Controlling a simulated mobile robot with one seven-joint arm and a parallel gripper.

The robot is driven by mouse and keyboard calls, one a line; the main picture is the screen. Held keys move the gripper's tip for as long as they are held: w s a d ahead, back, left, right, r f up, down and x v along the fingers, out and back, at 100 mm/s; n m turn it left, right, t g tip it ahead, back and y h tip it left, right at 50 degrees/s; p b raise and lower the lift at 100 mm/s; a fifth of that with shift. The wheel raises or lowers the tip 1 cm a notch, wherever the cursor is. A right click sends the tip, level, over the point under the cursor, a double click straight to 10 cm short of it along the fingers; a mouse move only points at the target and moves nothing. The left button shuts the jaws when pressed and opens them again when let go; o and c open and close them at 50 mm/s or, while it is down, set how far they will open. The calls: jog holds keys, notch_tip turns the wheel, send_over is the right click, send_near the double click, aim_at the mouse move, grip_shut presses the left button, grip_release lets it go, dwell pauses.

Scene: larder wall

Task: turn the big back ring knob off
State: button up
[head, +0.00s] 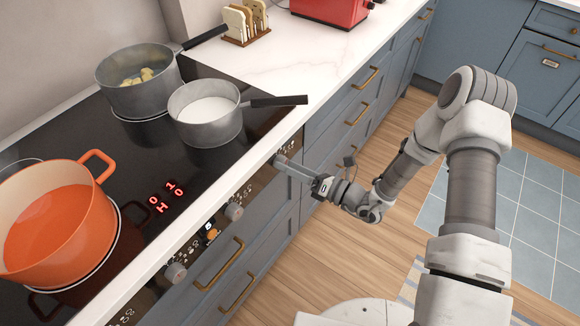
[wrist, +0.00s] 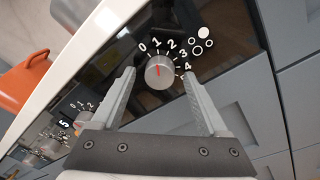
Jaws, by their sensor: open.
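A round grey knob (wrist: 159,72) with a red mark sits on the black front panel in the wrist view. Two other knobs (head: 235,211) (head: 175,272) show nearer.
Red digits (head: 165,196) glow. Blue drawers (head: 345,125) have brass handles.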

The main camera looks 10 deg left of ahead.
jog(key=shift+a, duration=0.1)
grip_shut()
dwell(0.4)
jog(key=shift+n, duration=0.3)
jog(key=shift+n+h+b, duration=0.3)
jog(key=shift+n, duration=2.3)
grip_release()
